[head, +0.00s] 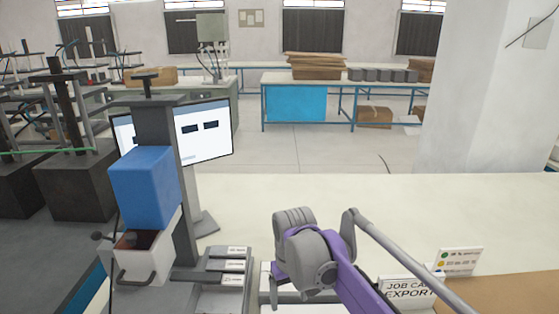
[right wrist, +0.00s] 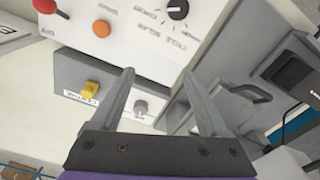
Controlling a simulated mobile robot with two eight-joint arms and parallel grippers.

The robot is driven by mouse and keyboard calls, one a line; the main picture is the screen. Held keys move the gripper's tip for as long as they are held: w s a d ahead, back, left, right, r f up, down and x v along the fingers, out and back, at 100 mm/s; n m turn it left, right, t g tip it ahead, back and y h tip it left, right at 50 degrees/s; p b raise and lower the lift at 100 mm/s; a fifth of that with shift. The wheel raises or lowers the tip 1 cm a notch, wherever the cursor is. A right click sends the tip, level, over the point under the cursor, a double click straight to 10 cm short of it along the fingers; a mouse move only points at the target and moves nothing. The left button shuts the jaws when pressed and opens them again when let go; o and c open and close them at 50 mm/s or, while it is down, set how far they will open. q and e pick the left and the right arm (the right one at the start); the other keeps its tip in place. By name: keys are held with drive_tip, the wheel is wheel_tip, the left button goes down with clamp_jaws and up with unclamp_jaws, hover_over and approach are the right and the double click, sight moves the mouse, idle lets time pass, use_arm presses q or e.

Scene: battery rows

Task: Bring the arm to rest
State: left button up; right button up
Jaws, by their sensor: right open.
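My right arm (head: 340,262), purple and grey, reaches in from the lower right of the head view, over the front of the pale bench. Its fingers are hard to make out there. In the right wrist view my right gripper (right wrist: 159,74) has its two grey fingers spread apart, with nothing held between them. Beyond the fingers is a white control panel (right wrist: 130,28) with a red knob, an orange button and a black dial. My left gripper is not in view.
A grey test stand (head: 153,125) with a blue block (head: 145,187) and a white drawer-like box (head: 139,262) stands left of my arm. A monitor (head: 207,130) is behind it. Printed signs (head: 409,289) stand at the right front. The bench top (head: 385,205) behind my arm is clear.

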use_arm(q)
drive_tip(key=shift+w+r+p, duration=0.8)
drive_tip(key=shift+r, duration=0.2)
use_arm(e)
drive_tip(key=s+d+f+m+t, duration=0.2)
drive_tip(key=s+d+f, duration=0.2)
drive_tip(key=s+d, duration=0.3)
drive_tip(key=s+d+f+m+t, duration=0.2)
drive_tip(key=s+d+f, duration=0.2)
drive_tip(key=s+d, duration=0.4)
drive_tip(key=s, duration=0.4)
drive_tip(key=shift+s+d+f+t, duration=0.25)
drive_tip(key=shift+s+t, duration=0.1)
drive_tip(key=shift+t, duration=0.05)
